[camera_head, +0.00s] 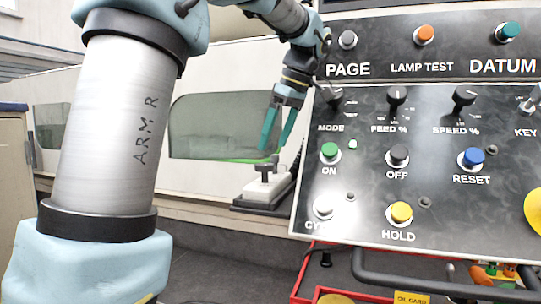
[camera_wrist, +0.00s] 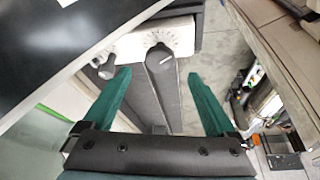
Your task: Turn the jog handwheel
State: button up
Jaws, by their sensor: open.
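The jog handwheel (camera_head: 264,171) is a small dark part on a white block, low beside the control panel in the head view. In the wrist view the dark wheel (camera_wrist: 161,60) has a white pointer line and sits against a white plate (camera_wrist: 127,42) with dial marks. A smaller dark knob (camera_wrist: 106,68) is left of it. My gripper (camera_head: 273,149) has two green fingers pointing down just above the handwheel. In the wrist view my gripper (camera_wrist: 159,75) is open, its fingertips apart on either side of the wheel in the picture. I cannot tell whether they touch it.
The control panel (camera_head: 370,218) with buttons and knobs stands close to the right of my gripper. A machine wall with a greenish window (camera_head: 215,120) is behind. A red cart (camera_head: 306,270) stands below the panel. Grey floor (camera_head: 225,270) shows in front of the handwheel.

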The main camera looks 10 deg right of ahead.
aim_at(265, 164)
jog(key=shift+p+x, duration=0.65)
jog(key=shift+x, duration=2.15)
jog(key=shift+c, duration=0.3)
jog(key=c, duration=1.3)
jog(key=shift+f+m+b, duration=0.1)
jog(key=shift+m+b, duration=0.2)
jog(key=shift+b, duration=0.05)
